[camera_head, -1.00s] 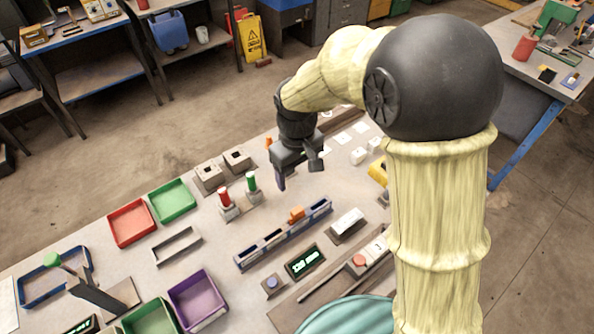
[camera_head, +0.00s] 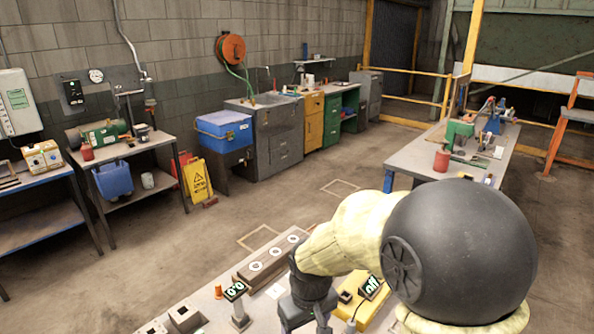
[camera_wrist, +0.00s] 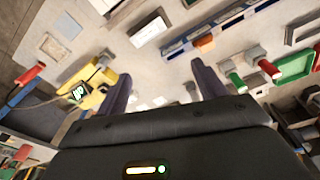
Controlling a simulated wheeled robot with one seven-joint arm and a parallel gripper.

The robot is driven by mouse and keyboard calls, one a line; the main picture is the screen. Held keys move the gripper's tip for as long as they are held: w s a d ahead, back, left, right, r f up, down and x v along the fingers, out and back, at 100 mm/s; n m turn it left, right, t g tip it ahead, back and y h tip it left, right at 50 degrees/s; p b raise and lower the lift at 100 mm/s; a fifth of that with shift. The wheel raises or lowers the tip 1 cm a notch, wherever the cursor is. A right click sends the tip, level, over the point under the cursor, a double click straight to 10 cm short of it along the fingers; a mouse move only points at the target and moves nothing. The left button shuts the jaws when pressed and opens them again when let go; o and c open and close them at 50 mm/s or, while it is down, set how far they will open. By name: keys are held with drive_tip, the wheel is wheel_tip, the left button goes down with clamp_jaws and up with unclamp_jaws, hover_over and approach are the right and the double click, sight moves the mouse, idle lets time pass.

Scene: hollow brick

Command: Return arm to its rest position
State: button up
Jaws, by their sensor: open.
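My gripper (camera_head: 308,318) hangs over the workbench (camera_head: 210,306) at the bottom of the head view, partly cut off by the frame edge. In the wrist view my gripper (camera_wrist: 162,82) has its two dark fingers spread wide with nothing between them. My pale yellow arm with its black rounded joint reaches in from the lower right of the head view. The fingertips look clear of the bench objects.
The wrist view shows a blue rail (camera_wrist: 180,48) and a green tray (camera_wrist: 296,66). Open floor lies behind the bench.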

drive_tip(key=s+d+m+t, duration=0.1)
drive_tip(key=s+d+m, duration=0.4)
drive_tip(key=d, duration=0.8)
drive_tip(key=shift+s+d+f+m+t, duration=0.15)
drive_tip(key=shift+s+d+m+t, duration=0.2)
drive_tip(key=shift+s, duration=0.65)
